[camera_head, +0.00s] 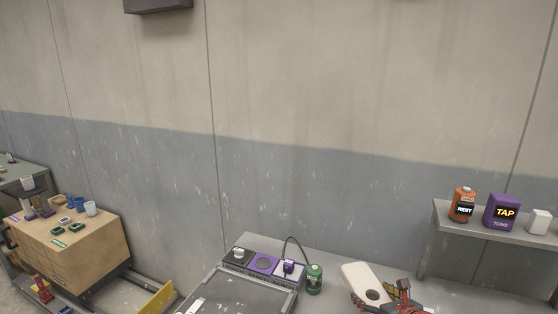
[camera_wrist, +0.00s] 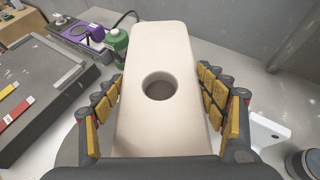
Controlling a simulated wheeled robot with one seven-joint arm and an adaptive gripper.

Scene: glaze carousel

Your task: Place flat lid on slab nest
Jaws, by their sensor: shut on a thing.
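A long cream plate with rounded corners and a round hole or recess, seemingly the flat lid (camera_head: 362,280), is in my gripper (camera_head: 402,296). In the wrist view the flat lid (camera_wrist: 160,50) fills the middle, with the yellow-padded fingers of my gripper (camera_wrist: 162,105) on both sides of it. My gripper is shut on it, and it is above the grey bench (camera_head: 330,256). I cannot tell for certain which thing is the slab nest. A dark flat panel in a grey frame (camera_head: 240,296) lies on the bench left of the lid.
A green bottle (camera_head: 314,279) stands close left of the lid, beside a strip with purple and white pads (camera_head: 263,264) and a dark cable. A raised shelf (camera_head: 490,226) at right carries an orange canister (camera_head: 462,204) and a purple TAP box (camera_head: 502,211). A wooden crate (camera_head: 75,248) stands far left.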

